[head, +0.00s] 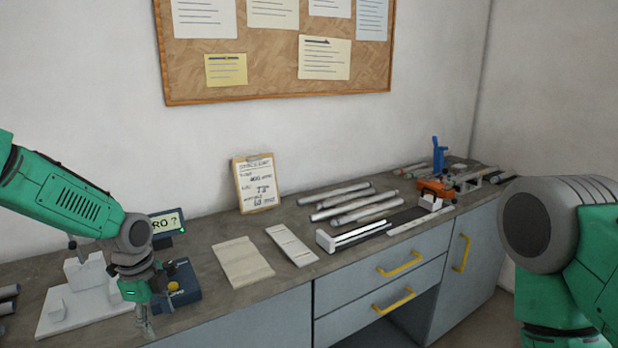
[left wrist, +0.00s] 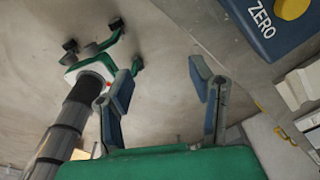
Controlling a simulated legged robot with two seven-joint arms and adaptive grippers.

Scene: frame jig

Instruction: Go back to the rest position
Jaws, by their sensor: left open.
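My left gripper (head: 145,318) hangs at the front edge of the workbench in the head view, in front of a blue box with a yellow button. In the left wrist view my left gripper (left wrist: 165,98) has its two fingers spread, with nothing between them. In the head view my right arm (head: 560,250) is at the right edge, and its gripper is out of the picture. In the left wrist view another open gripper, which looks like my right one (left wrist: 103,50), shows at the upper left over the floor.
The workbench (head: 215,312) runs along the wall. The blue box (head: 180,288) and a white block fixture (head: 60,312) stand near my left arm. Boards (head: 243,262), metal tubes (head: 365,207), a rail jig (head: 352,236) and an orange clamp (head: 435,188) lie farther right. Yellow handles (head: 400,265) stick out from the drawers.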

